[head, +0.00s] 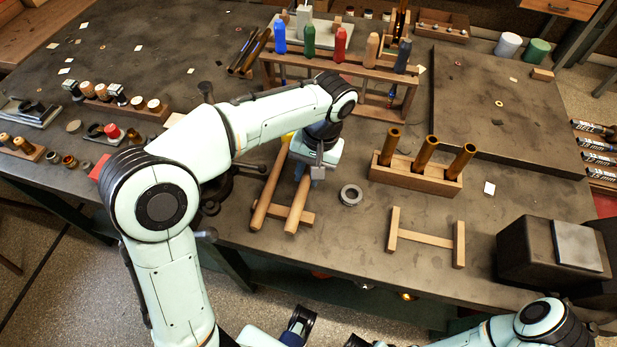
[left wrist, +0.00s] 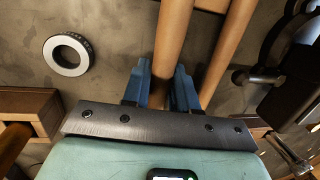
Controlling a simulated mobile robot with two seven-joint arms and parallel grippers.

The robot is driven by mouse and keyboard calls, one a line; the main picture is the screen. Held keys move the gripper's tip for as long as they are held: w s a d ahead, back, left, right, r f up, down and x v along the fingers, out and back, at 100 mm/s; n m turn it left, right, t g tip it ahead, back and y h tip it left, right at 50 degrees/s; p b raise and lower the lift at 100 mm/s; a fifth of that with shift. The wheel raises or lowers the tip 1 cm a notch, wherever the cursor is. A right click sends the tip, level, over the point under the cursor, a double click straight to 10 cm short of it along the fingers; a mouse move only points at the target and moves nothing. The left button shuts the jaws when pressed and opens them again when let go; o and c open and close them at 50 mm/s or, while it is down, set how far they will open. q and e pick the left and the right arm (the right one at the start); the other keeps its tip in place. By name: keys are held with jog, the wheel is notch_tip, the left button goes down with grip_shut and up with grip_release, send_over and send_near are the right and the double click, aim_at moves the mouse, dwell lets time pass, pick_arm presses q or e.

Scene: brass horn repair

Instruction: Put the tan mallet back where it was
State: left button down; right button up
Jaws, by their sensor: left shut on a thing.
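My left gripper (head: 311,172) is shut on a mallet's wooden handle (head: 297,208). In the left wrist view its blue fingers (left wrist: 163,90) stand on either side of that handle (left wrist: 173,40). A second wooden handle (head: 268,196) lies beside it, not held; it also shows in the left wrist view (left wrist: 229,45). Both handles show over a low wooden rest (head: 306,217); I cannot tell whether the held one touches it. A bit of yellow (head: 288,137) shows at the far end. My arm hides the heads, so I cannot tell which is tan.
An empty H-shaped wooden rest (head: 425,239) lies to the right. A metal ring (head: 350,194) lies near the held handle. A block with three brass tubes (head: 416,178) and a rack of coloured-handled tools (head: 340,70) stand behind. A dark vise-like tool (head: 228,185) is left.

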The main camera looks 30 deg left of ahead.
pick_arm(q)
jog(key=shift+f, duration=1.1)
jog(key=shift+f, duration=0.1)
jog(key=shift+f, duration=0.1)
jog(key=c, duration=1.2)
grip_release()
jog(key=shift+o, duration=0.2)
jog(key=shift+s+f, duration=0.1)
notch_tip(320, 180, up, 12)
jog(key=w+d+p, duration=0.1)
jog(key=w+p, duration=0.1)
jog(key=shift+d+r+p, duration=0.2)
jog(key=shift+d+p, duration=0.05)
jog(key=shift+p, duration=0.1)
